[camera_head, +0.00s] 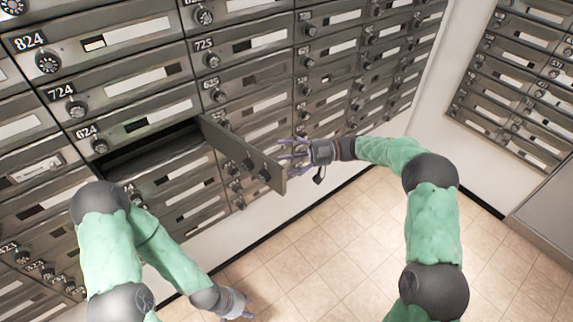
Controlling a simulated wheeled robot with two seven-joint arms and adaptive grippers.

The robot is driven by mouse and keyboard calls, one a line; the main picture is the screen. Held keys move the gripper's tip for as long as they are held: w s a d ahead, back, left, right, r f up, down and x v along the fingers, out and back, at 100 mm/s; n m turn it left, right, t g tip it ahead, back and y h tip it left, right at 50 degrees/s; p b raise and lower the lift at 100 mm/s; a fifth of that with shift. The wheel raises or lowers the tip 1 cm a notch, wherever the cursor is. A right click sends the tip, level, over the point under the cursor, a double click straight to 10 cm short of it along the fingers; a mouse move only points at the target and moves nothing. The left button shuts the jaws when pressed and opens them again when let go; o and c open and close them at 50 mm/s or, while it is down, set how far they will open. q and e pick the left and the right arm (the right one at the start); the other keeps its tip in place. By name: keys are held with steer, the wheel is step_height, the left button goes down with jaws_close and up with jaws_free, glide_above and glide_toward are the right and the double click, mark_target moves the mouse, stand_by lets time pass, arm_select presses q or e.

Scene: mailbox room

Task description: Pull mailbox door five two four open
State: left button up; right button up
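The mailbox door five two four (240,152) stands swung out from the wall, in the column under the door labelled 624 (125,130). Its hinge side is at the right of a dark open compartment (150,150). The door's own number is not readable. My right gripper (284,156) is just to the right of the door's outer end, fingers spread and pointing left at it. I see nothing held in it, and I cannot tell whether a finger touches the door. My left gripper (248,307) hangs low over the floor, away from the door; its finger spread is unclear.
Rows of grey mailboxes with dials and white labels cover the wall (330,60). A second mailbox bank (520,75) is on the right wall. A grey cabinet (545,215) stands at the right edge. The tiled floor (330,250) is clear.

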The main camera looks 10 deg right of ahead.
steer(key=shift+w+f, duration=0.15)
steer(key=shift+f, duration=0.45)
steer(key=d, duration=1.2)
steer(key=shift+w, duration=0.35)
steer(key=shift+f, duration=0.1)
